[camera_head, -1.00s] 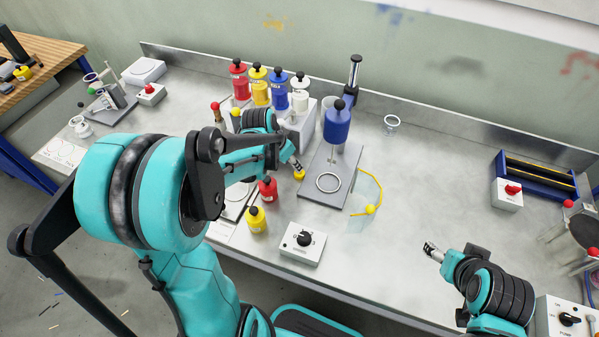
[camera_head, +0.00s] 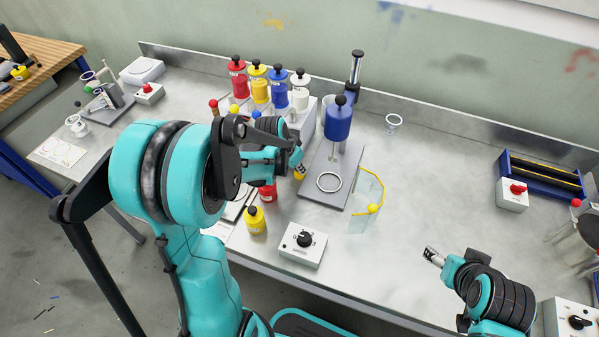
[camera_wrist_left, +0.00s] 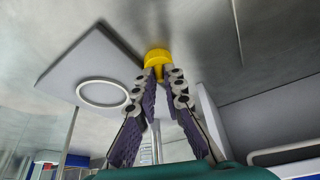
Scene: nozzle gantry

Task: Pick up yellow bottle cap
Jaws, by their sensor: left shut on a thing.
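The yellow bottle cap (camera_wrist_left: 157,56) sits between the fingertips of my left gripper (camera_wrist_left: 161,72) in the left wrist view. The gripper is shut on it. In the head view the left gripper (camera_head: 299,167) is beside the grey stand plate's left edge, and only a small part of the yellow cap (camera_head: 298,176) shows below the fingers. I cannot tell whether the cap touches the table. My right gripper (camera_head: 431,254) is over the front right of the table, away from the cap; its finger opening is too small to judge.
The grey plate (camera_head: 312,190) with a white ring (camera_head: 329,181) and blue cylinder (camera_head: 338,122) stands right of the left gripper. A yellow bottle (camera_head: 255,221) and a knob box (camera_head: 303,246) are in front.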

